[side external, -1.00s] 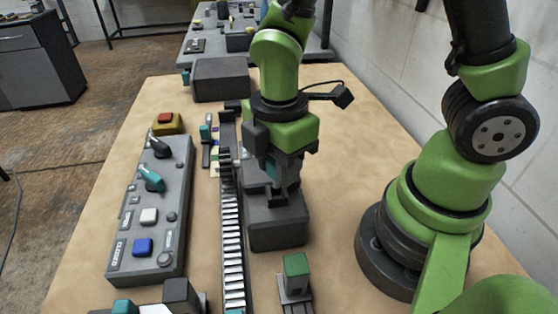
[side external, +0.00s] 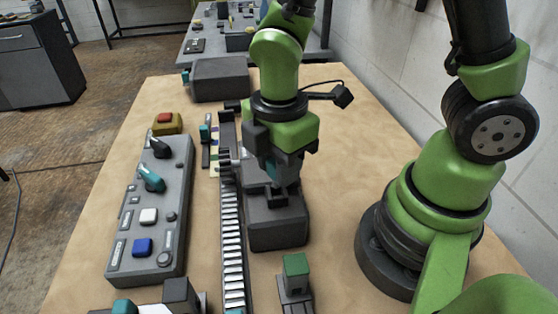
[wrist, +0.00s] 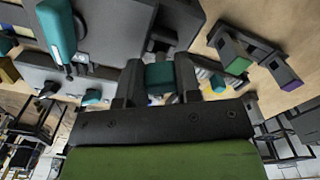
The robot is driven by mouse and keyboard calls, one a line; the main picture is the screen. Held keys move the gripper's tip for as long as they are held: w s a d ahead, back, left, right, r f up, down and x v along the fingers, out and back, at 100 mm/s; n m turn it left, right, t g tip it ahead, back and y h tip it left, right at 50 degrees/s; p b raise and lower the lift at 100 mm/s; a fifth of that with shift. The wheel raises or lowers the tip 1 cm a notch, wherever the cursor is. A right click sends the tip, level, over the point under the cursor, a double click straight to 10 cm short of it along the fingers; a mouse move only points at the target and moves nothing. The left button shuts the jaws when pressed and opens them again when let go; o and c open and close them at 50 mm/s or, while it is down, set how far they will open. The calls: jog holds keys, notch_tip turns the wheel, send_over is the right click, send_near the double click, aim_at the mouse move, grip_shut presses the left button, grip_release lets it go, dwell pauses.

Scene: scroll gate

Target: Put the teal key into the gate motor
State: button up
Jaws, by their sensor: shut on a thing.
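My gripper (side external: 278,182) points down over the gate motor, a dark grey box (side external: 277,230) beside the toothed rack. Its fingers are shut on the teal key, whose teal part (side external: 291,174) shows between them. In the wrist view the teal key (wrist: 160,76) sits between the two dark fingers. The key's lower end is hidden by the fingers and the motor's top, so I cannot tell whether it is in the motor's slot or just above it.
A grey control panel (side external: 147,225) with a teal lever (side external: 151,178) and several buttons lies to the left. A white-toothed rack (side external: 232,240) runs between panel and motor. A green-topped post (side external: 296,267) stands in front. Bare tabletop (side external: 345,150) lies right of my gripper.

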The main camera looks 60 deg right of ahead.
jog(key=shift+f, duration=1.45)
dwell(0.4)
jog(key=o, duration=1.5)
jog(key=shift+r, duration=3.5)
jog(key=s+d+r+m+t, duration=0.1)
jog(key=s+r+m+t, duration=0.1)
jog(key=r+m, duration=0.2)
jog(key=s+d+r+m+t+y, duration=0.1)
jog(key=s+d+r+m+t, duration=0.1)
jog(key=r+m, duration=0.3)
jog(key=s+d+r+m+t+y, duration=0.1)
jog(key=s+d+r+m+t, duration=0.1)
jog(key=m, duration=0.8)
jog(key=shift+s+d+r+t, duration=0.1)
jog(key=shift+s+r+t, duration=0.15)
jog(key=shift+r, duration=0.45)
jog(key=shift+s+d+r+t, duration=0.15)
jog(key=shift+r+t, duration=0.2)
jog(key=shift+r, duration=0.3)
